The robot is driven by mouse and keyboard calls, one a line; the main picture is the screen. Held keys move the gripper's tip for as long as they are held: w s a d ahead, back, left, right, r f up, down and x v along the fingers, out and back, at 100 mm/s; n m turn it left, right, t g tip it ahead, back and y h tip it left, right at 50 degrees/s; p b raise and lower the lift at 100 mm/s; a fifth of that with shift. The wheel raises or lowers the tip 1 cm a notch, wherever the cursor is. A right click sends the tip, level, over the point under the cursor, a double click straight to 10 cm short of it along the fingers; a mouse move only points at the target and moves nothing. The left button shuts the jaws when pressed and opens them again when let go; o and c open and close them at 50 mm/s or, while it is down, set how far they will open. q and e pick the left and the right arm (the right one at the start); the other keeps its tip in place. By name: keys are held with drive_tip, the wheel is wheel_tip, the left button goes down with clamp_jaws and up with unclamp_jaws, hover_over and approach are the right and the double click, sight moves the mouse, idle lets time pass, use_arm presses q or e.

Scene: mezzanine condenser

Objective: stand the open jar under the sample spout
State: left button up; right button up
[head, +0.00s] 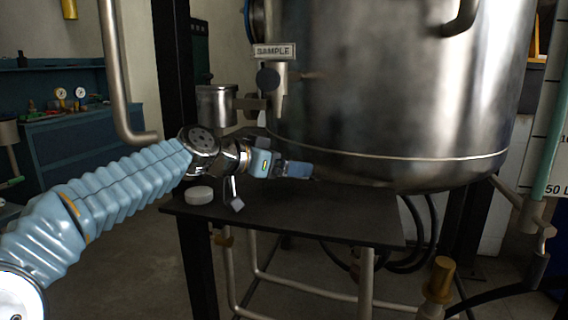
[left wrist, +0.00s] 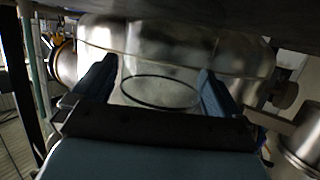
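My left gripper (head: 300,170) is above the dark shelf (head: 300,220), below and slightly right of the sample valve (head: 268,78) under its SAMPLE label. In the left wrist view, the clear glass jar (left wrist: 160,70) is between the two fingers of my left gripper (left wrist: 158,80), which look close against its sides. Its dark open rim faces the lower part of that picture. The jar does not show clearly in the head view, and I cannot tell whether its base touches the shelf. My right gripper is not in view.
The large steel vessel (head: 400,90) overhangs the shelf close to the gripper. A metal cup (head: 217,105) sits left of the valve. A white disc (head: 199,195), perhaps a lid, lies at the shelf's left. The shelf's front right is clear.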

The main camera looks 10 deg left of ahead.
use_arm(q)
drive_tip(key=shift+r+p, duration=0.3)
drive_tip(key=shift+p, duration=0.05)
drive_tip(key=b+v, duration=0.2)
drive_tip(key=v, duration=1)
drive_tip(key=shift+f, duration=0.15)
